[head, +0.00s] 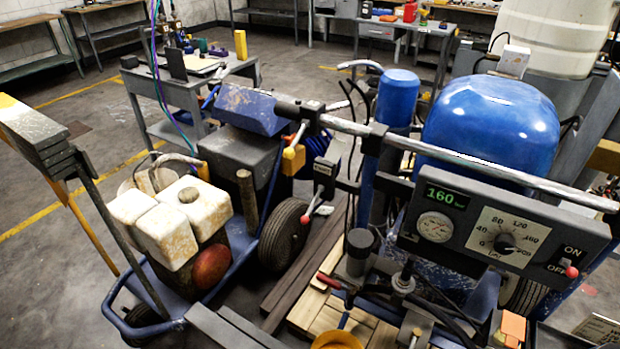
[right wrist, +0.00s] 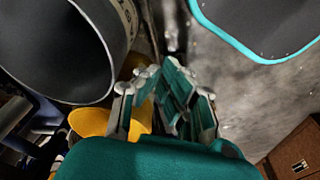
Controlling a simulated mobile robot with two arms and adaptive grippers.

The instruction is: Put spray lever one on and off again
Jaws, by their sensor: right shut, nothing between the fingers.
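In the head view the line striper carries a grey control panel (head: 497,237) with a green 160 display, a gauge and a dial. A small red-knobbed lever (head: 571,271) sits at its right end beside the ON and OFF marks. Another red-knobbed lever (head: 308,215) hangs from a small box below the handlebar. I cannot tell which is spray lever one. A red-handled valve (head: 330,281) sits lower down. My right gripper (right wrist: 167,78) is shut and empty in the right wrist view, with no lever visible at its fingers. Neither gripper shows in the head view.
The silver handlebar (head: 475,160) crosses above the panel. A blue tank (head: 490,122), a blue cylinder (head: 397,97) and worn white containers (head: 165,220) crowd the machine. In the right wrist view a large grey drum-like opening (right wrist: 50,45) and a yellow object (right wrist: 90,121) lie near the gripper.

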